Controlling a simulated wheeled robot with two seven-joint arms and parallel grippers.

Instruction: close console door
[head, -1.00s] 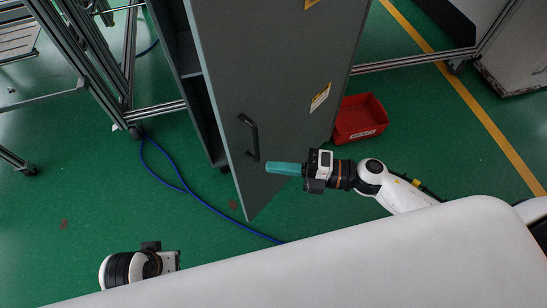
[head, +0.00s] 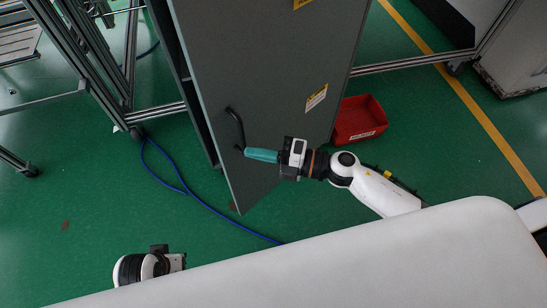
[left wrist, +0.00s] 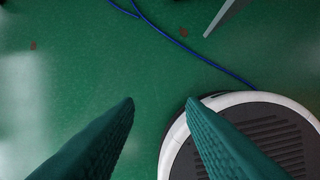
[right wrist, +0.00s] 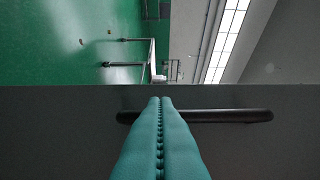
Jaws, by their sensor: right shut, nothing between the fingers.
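The grey console door (head: 275,85) stands partly open in the head view, with a dark gap along its left edge. A black handle (head: 236,129) is fixed near its left edge. My right gripper (head: 248,153) is shut and empty, its teal fingertips at the lower end of the handle in the head view. In the right wrist view the shut fingers (right wrist: 161,100) overlap the handle (right wrist: 230,116); I cannot tell whether they touch it or the door. My left gripper (left wrist: 160,103) is open and empty above the floor, its fingers apart in the left wrist view.
A red bin (head: 359,119) is on the green floor right of the door. A blue cable (head: 205,205) runs over the floor at the left. Metal frame posts (head: 98,75) stand behind it. My white base fills the lower right.

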